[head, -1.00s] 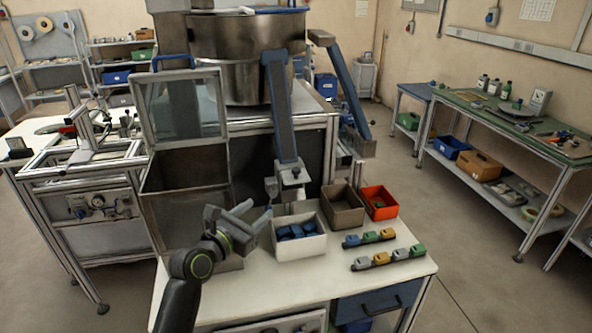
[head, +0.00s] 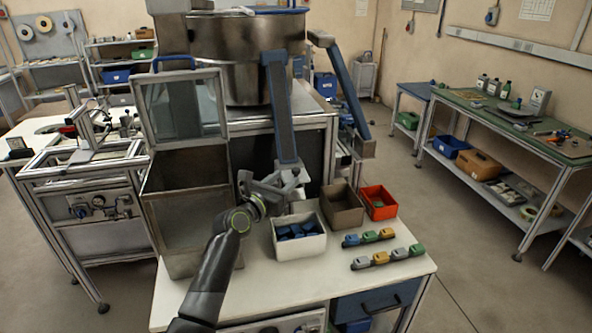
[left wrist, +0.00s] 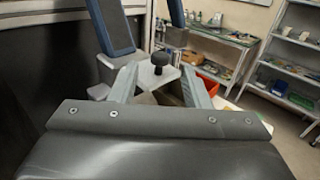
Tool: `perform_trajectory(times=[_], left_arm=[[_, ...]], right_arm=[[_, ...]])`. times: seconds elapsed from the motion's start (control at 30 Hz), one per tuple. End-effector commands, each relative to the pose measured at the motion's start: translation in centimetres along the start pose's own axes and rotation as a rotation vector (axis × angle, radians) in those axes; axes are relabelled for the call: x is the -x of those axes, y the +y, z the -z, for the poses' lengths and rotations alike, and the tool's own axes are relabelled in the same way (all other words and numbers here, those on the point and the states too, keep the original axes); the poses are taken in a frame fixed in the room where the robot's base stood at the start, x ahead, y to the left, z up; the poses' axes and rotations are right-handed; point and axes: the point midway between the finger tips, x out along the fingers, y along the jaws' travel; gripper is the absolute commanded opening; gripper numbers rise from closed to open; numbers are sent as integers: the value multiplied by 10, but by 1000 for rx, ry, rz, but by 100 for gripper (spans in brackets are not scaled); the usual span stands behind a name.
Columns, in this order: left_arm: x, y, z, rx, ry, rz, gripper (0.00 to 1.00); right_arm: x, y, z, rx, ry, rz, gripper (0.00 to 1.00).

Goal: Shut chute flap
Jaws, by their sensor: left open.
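The blue-sided chute (head: 281,115) slopes down to a grey mouth (head: 291,170) above the table. In the left wrist view a light grey plate, which looks like the chute flap (left wrist: 145,76), carries a black knob (left wrist: 159,60). My left gripper (head: 292,184) is at the chute mouth and partly covers it in the head view. It is open, and in the left wrist view its fingers (left wrist: 160,78) stand either side of the plate and knob. I cannot tell whether they touch. The flap's exact angle is unclear. My right gripper is out of view.
Below the chute stand a white bin (head: 300,246) with blue parts, a brown bin (head: 342,208) and an orange bin (head: 379,203). Rows of coloured blocks (head: 388,258) lie at front right. A clear-windowed guard (head: 180,108) stands to the left. The front table area is bare.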

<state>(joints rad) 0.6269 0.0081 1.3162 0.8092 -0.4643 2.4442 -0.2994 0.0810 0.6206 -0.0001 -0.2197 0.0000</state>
Motion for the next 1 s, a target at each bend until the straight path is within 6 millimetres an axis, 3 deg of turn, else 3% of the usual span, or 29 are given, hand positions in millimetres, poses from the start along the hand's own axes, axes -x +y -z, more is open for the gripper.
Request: perform_trajectory(times=[0.2, 0.5, 1.0], left_arm=[[-30, 0, 1, 0, 0, 1, 43], [-60, 0, 1, -1, -1, 0, 43], [-68, 0, 0, -1, 0, -1, 43]], right_arm=[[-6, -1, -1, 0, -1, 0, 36], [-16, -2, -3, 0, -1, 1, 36], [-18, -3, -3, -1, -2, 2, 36]])
